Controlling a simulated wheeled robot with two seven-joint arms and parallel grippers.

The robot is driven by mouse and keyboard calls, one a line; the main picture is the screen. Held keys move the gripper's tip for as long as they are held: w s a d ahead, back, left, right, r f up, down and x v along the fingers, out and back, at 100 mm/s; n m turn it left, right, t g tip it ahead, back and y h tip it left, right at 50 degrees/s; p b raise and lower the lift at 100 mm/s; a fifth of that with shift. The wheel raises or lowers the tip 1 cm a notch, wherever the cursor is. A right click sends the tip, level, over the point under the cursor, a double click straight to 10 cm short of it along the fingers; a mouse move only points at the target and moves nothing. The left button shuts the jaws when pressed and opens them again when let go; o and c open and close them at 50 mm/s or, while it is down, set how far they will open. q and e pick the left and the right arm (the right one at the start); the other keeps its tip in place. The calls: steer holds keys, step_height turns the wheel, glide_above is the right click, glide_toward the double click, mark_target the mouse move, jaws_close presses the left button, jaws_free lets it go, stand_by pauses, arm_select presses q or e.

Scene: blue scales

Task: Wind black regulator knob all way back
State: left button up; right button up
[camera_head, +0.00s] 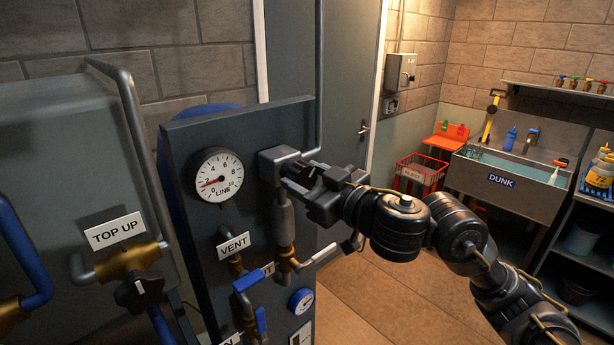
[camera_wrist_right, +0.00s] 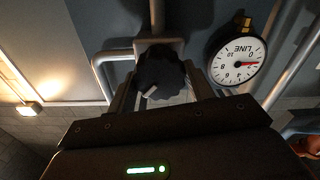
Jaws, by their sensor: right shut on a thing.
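The black regulator knob (camera_wrist_right: 160,68) is a dark ribbed knob with a pale pointer mark, in the middle of the right wrist view, below a grey pipe fitting. My right gripper (camera_head: 296,181) is at the right side of the blue panel (camera_head: 262,135). Its fingers lie on both sides of the knob and are shut on it. In the head view the gripper mostly hides the knob. The LINE gauge (camera_head: 220,175), left of the gripper, has its red needle low on the scale, near 2. It also shows in the right wrist view (camera_wrist_right: 236,60). My left gripper is not in view.
Below the gripper are a vertical grey pipe (camera_head: 284,220), a white-handled valve (camera_head: 318,257) and blue-handled valves. A TOP UP tank (camera_head: 60,170) stands at left. A door (camera_head: 335,110) is behind; a sink (camera_head: 505,180) and red crate (camera_head: 420,173) stand at right. The floor between is clear.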

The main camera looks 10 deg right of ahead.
steer(key=o, duration=1)
steer(key=shift+s+d, duration=0.1)
steer(key=shift+p+v, duration=5)
steer(key=shift+v, duration=0.35)
